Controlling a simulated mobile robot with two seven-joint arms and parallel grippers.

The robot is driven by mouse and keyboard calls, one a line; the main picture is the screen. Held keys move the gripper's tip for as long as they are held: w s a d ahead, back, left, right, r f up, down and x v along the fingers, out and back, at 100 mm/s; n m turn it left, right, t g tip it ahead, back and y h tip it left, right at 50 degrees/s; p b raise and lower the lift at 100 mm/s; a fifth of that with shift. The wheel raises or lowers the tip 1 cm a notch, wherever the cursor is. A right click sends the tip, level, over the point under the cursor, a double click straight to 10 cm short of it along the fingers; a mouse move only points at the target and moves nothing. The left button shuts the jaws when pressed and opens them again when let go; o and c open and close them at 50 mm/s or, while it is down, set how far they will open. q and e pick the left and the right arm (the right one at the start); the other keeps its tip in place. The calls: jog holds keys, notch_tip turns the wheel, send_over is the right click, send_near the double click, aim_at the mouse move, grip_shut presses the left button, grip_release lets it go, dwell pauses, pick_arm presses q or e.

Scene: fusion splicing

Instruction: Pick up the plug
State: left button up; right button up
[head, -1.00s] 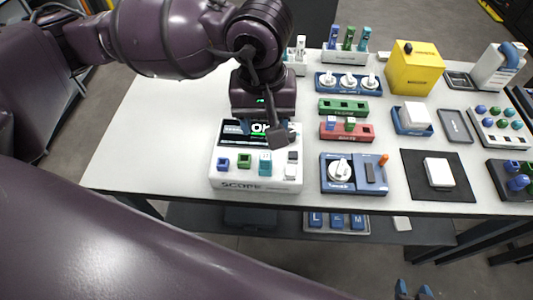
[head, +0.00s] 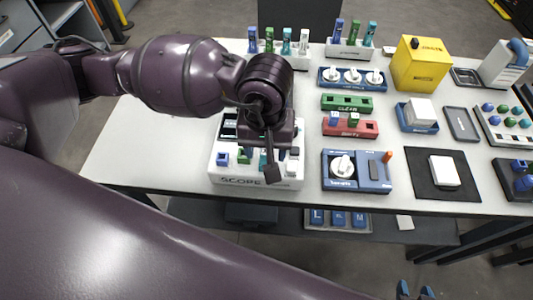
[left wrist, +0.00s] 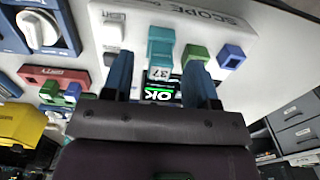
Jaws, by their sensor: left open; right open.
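The white SCOPE box (head: 257,184) stands at the table's front edge. A teal plug (left wrist: 160,47) with a small "37" tag stands in it, beside a green plug (left wrist: 195,54) and a blue plug (left wrist: 231,56). In the head view the teal plug (head: 263,160) is partly hidden by my left gripper (head: 262,154). In the left wrist view the open fingers of my left gripper (left wrist: 161,75) lie on either side of the teal plug's line, with nothing held. I cannot tell whether they touch it. My right gripper (head: 415,291) is open and empty at the bottom edge.
A blue block with a white knob (head: 342,167) stands right of the SCOPE box. Behind are a red rack (head: 350,126), a green rack (head: 346,104) and a yellow box (head: 418,66). A black mat (head: 463,188) lies further right. The table's left part is clear.

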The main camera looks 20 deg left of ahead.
pick_arm(q)
jog(key=shift+f, duration=0.7)
pick_arm(e)
jog(key=shift+a, duration=0.1)
pick_arm(q)
jog(key=shift+c, duration=0.3)
jog(key=c, duration=0.8)
pick_arm(e)
jog(key=shift+d+f, duration=0.1)
jog(key=shift+d, duration=0.1)
pick_arm(q)
jog(key=shift+r, duration=0.15)
jog(key=shift+r+p, duration=1.15)
jog(key=shift+r, duration=8.8)
pick_arm(e)
jog(key=shift+s+d+r, duration=0.2)
jog(key=shift+s+r, duration=0.15)
jog(key=shift+r, duration=0.35)
